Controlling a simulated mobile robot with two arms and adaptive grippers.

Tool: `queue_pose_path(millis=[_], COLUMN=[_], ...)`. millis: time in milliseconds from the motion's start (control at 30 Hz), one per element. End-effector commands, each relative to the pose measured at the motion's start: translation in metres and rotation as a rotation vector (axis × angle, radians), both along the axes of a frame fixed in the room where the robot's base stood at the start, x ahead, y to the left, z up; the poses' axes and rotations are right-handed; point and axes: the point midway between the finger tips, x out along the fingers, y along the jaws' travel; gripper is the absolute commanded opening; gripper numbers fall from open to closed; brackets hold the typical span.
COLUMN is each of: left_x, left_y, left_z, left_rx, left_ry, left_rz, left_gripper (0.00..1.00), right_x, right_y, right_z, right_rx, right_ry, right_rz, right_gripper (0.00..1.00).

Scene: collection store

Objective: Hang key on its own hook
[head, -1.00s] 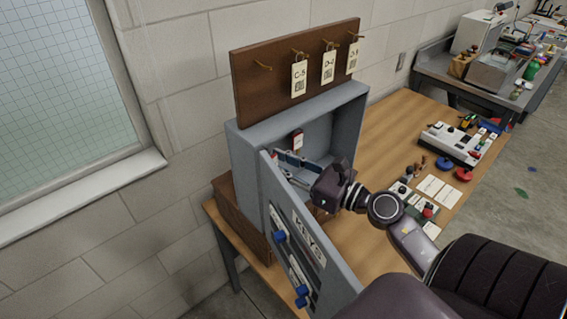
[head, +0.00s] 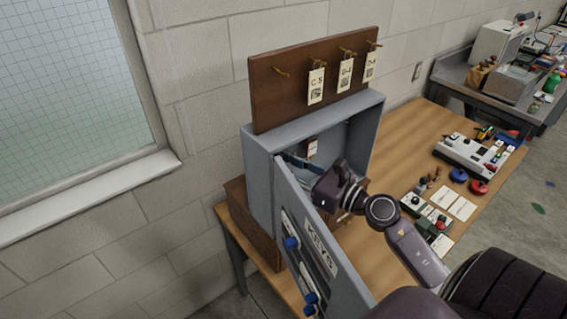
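Inside hangs a small white tag with a dark red top (head: 311,147); I cannot make out a key. My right gripper (head: 303,166) reaches into the cabinet just below this tag. The door edge partly hides its fingers, so I cannot tell whether they hold anything. Above, a brown board (head: 290,88) carries brass hooks. My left gripper is not in view.
Blue-knobbed items (head: 292,243) are on the door's outer face. Right of the cabinet, the wooden table (head: 402,150) has clear surface, then white cards (head: 462,208) and a white device (head: 468,155). A wall and window are at left.

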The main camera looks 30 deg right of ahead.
Motion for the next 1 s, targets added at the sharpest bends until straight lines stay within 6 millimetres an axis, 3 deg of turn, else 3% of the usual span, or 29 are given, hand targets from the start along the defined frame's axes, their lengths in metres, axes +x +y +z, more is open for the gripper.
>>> queue_pose_path(millis=[367, 400, 567, 867, 1000], left_x=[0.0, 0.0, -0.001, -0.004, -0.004], left_y=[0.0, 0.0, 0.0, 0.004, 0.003], left_z=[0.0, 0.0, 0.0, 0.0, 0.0], left_rx=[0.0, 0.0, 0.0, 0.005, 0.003], left_ry=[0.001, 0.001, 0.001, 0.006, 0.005], left_rz=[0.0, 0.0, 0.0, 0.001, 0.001], left_gripper=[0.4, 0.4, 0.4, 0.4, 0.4], right_x=[0.0, 0.0, 0.0, -0.001, -0.012], right_y=[0.0, 0.0, 0.0, 0.0, -0.005], right_z=[0.0, 0.0, 0.0, 0.0, -0.001], right_rx=[0.0, 0.0, 0.0, 0.0, 0.002], right_ry=[0.0, 0.0, 0.0, 0.001, 0.003], right_rz=[0.0, 0.0, 0.0, 0.0, -0.002], right_gripper=[0.08, 0.27, 0.45, 0.45, 0.45])
